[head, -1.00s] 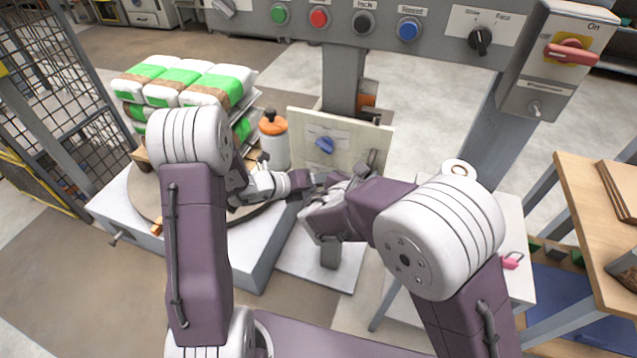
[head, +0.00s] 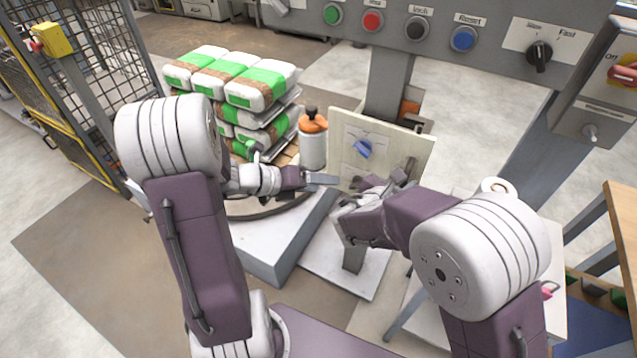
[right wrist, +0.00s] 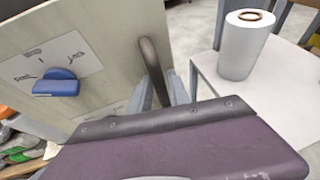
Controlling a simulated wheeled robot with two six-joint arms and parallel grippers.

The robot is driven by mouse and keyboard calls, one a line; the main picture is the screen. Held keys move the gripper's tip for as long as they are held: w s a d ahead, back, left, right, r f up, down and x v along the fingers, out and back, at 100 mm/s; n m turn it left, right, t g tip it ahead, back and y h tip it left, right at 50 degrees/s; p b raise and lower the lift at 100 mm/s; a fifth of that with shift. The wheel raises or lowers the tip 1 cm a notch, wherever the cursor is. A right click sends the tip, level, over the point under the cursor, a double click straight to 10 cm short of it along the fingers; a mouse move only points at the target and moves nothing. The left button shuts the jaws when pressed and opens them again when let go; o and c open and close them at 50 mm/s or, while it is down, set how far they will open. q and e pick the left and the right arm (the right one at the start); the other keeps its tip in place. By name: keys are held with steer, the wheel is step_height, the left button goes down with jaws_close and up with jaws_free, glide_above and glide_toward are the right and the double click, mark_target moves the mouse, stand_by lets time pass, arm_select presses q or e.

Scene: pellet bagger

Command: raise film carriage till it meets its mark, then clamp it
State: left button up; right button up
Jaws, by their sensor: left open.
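A pale upright panel (head: 345,125) carries a blue knob (head: 362,148) and a dark curved handle (head: 411,165). I take it for the film carriage's board, but cannot be sure. My left gripper (head: 330,179) is open and empty, just left of the panel's lower part. My right gripper (head: 385,182) is at the panel's lower right, by the handle. Its grey fingers seem to flank the handle's lower end; their closure is unclear. No height mark is readable.
Green-and-white bags (head: 240,80) are stacked behind my left arm. An orange-topped white cylinder (head: 313,145) stands beside them. A grey post (head: 388,85) rises behind the panel to a button console (head: 440,35). A white roll (right wrist: 243,45) stands on a side table (right wrist: 275,92).

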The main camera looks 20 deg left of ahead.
steer(key=shift+o, duration=1)
steer(key=p+v, duration=0.2)
steer(key=v, duration=0.7)
steer(key=shift+p, duration=0.35)
